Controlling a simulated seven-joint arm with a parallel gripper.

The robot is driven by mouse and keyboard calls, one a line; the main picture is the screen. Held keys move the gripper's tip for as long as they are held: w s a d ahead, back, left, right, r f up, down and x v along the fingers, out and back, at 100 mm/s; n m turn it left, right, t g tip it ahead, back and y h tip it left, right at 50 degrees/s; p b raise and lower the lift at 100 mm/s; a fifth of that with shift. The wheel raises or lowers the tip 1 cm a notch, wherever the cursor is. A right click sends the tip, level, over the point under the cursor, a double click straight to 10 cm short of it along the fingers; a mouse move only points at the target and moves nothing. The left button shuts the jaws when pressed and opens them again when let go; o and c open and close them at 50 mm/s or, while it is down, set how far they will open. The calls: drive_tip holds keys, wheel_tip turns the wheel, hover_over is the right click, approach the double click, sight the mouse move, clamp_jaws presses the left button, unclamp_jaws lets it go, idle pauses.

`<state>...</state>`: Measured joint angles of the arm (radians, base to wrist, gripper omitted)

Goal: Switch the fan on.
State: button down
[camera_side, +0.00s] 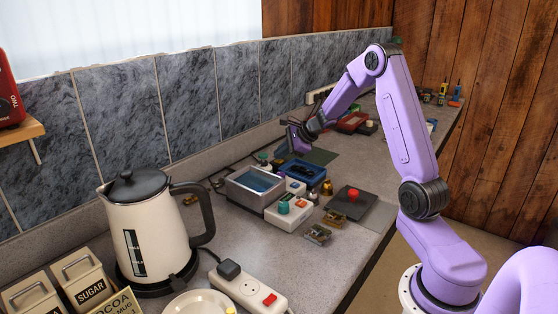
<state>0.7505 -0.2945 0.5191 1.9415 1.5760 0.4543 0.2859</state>
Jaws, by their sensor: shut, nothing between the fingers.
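My gripper (297,146) is at the end of the purple arm, low over the back part of the counter, behind the blue tray. It is shut and empty; its fingertips are small and hard to make out. I cannot pick out a fan for certain in this view. A white box with a green button and a red-orange button (283,208) sits on the counter, nearer the camera than my gripper. A dark plate with a red knob (352,194) lies to its right. My gripper is apart from both. Which control belongs to the fan cannot be told.
A blue tray (322,172) and a metal basin (237,195) stand between my gripper and the camera. A cream kettle (155,235) and a white power strip with a red switch (247,285) are in front. Several small items crowd the counter's far end. A tiled wall borders the left.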

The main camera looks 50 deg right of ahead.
sight(281, 161)
drive_tip(key=shift+f, duration=0.15)
drive_tip(key=shift+r, duration=0.7)
drive_tip(key=shift+r, duration=3)
